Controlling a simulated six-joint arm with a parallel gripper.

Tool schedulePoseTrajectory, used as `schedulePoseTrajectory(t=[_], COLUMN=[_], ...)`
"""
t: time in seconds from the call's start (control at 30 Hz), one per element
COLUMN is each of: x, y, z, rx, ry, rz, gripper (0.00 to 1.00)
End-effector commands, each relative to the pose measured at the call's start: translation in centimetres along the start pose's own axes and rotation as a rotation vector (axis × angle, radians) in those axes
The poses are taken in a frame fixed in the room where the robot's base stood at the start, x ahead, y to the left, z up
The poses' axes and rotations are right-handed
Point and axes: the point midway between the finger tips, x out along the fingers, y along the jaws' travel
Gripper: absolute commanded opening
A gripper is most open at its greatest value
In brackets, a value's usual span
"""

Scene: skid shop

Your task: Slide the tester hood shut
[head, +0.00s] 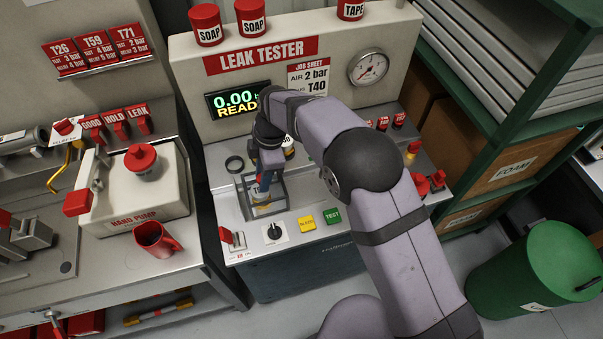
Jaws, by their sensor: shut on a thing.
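The leak tester (330,88) is a pale console with a lit display that reads "0.00" and "READY". Its clear box-like hood (278,198) with thin dark edges stands on the deck, left of centre. A small part with a white label and a yellow base (262,205) shows through the clear walls. My gripper (265,181) points down at the hood and is shut; the grip is small in view and partly hidden by its own fingers. It appears to be on the hood. How far the hood covers the part is hard to tell.
A black knob (273,231), a yellow button (306,224) and a green TEST button (332,215) line the deck's front edge. A red mug (157,240) and a hand pump (140,190) stand on the left bench. My arm hides much of the right deck.

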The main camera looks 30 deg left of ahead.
Motion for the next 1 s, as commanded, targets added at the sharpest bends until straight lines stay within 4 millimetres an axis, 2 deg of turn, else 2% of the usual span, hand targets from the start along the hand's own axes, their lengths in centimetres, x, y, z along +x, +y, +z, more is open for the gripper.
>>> schedulePoseTrajectory(t=[0.4, 0.67, 0.7, 0.77, 1.0], x=[0.4, 0.4, 0.4, 0.4, 0.4], y=[0.0, 0.0, 0.0, 0.0, 0.0], z=[-1.7, -1.9, -1.9, -1.9, -1.8], rx=[-0.001, 0.000, 0.000, 0.000, 0.000], ry=[0.000, 0.001, 0.001, 0.001, 0.000], rz=[-0.001, 0.000, 0.000, 0.000, 0.000], gripper=[0.14, 0.14, 0.36, 0.47, 0.47])
